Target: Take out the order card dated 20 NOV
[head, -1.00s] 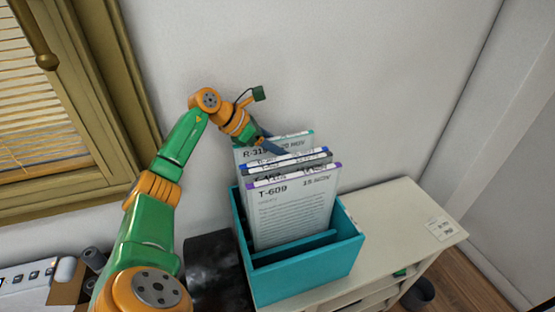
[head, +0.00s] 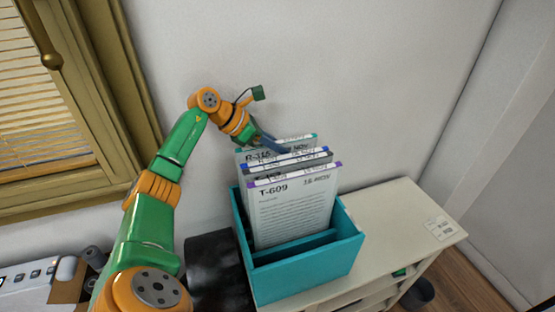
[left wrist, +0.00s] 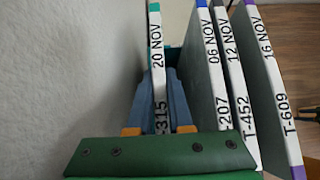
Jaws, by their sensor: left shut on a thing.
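The order card dated 20 NOV, with a teal tab, is the rearmost card (head: 256,157) in the head view. In the left wrist view it is the leftmost card (left wrist: 156,50), seen edge-on from above. My left gripper (head: 279,146) is shut on this card, with a blue finger on either side of it near its top edge. The card's lower part is hidden behind the other cards and inside the box. My right gripper is not in view.
Cards 06 NOV (left wrist: 208,60), 12 NOV (left wrist: 232,60) and T-609, 16 NOV (head: 295,210), stand in front in the teal box (head: 310,272). The box stands on a white cabinet (head: 400,215) by the wall. The cabinet top right of it is mostly clear.

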